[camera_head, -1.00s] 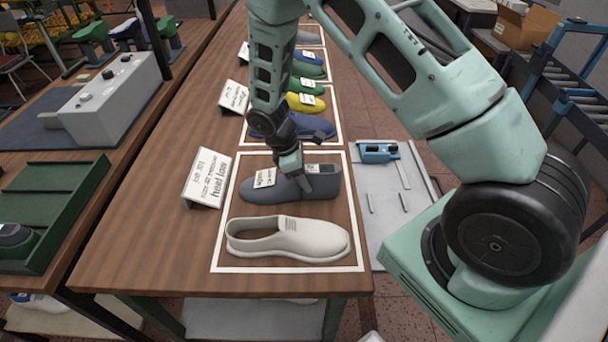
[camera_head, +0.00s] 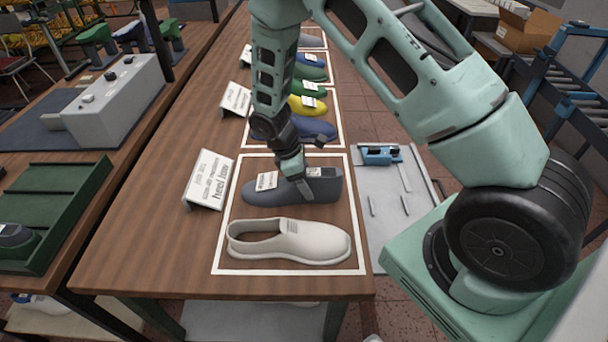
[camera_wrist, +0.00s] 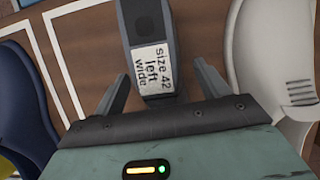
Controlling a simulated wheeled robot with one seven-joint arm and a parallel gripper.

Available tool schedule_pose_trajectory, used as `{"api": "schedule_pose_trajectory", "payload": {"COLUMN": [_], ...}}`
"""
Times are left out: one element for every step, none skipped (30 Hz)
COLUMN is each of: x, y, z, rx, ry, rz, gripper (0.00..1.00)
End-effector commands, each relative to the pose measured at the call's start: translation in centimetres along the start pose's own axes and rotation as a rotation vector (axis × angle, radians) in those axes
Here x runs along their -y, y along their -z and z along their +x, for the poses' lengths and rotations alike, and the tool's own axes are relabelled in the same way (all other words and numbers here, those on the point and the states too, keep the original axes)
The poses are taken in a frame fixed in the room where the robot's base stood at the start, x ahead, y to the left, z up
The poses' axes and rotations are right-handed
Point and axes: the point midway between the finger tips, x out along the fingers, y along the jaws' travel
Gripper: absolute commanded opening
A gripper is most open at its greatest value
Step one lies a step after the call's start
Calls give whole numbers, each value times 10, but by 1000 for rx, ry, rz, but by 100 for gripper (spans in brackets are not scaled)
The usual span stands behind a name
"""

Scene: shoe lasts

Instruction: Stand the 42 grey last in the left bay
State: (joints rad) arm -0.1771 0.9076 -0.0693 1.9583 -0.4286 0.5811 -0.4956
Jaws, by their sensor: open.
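The grey last (camera_head: 262,195) lies in the nearest white-outlined area of the wooden table, beside a white shoe (camera_head: 290,242). In the wrist view the grey last (camera_wrist: 143,20) carries a white label (camera_wrist: 149,68) reading "size 42 left wide". My gripper (camera_head: 302,182) is over the grey last in the head view. In the wrist view my gripper (camera_wrist: 163,88) is open, with one finger on each side of the labelled part. I cannot tell whether the fingers touch it. My gripper and wrist hide part of the last in the head view.
A folded sign (camera_head: 209,180) stands left of the outlined area. Blue (camera_head: 318,130) and yellow (camera_head: 300,105) lasts lie in the outlined area behind. A green tray (camera_head: 70,215) with a grey item stands on the left bench. A blue device (camera_head: 380,156) sits on a grey panel at right.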

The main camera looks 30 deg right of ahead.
Motion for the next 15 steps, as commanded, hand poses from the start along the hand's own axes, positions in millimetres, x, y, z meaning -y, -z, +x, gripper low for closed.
{"api": "schedule_pose_trajectory", "payload": {"x": [0, 0, -1, -1, -1, -1, -1, -1, -2, -2, -2, -1, -2, -2, -1], "y": [0, 1, 1, 1, 1, 1, 1, 1, 2, 2, 2, 2, 2, 2, 2], "z": [-1, -3, -6, -9, -12, -18, -24, -29, -38, -45, -52, -62, -68, -76, -86], "rx": [-1, -2, -3, -3, -3, -4, -4, -5, -5, -6, -6, -6, -5, -6, -6], "ry": [-1, -1, -2, -3, -3, -4, -5, -5, -6, -6, -6, -6, -6, -6, -6], "rz": [0, 0, 1, 1, 1, 1, 1, 0, 1, 1, 2, 2, 2, 1, 1], "gripper": [74, 74, 74, 74, 74, 74, 74, 74, 74, 74, 74, 74, 74, 74, 74]}}
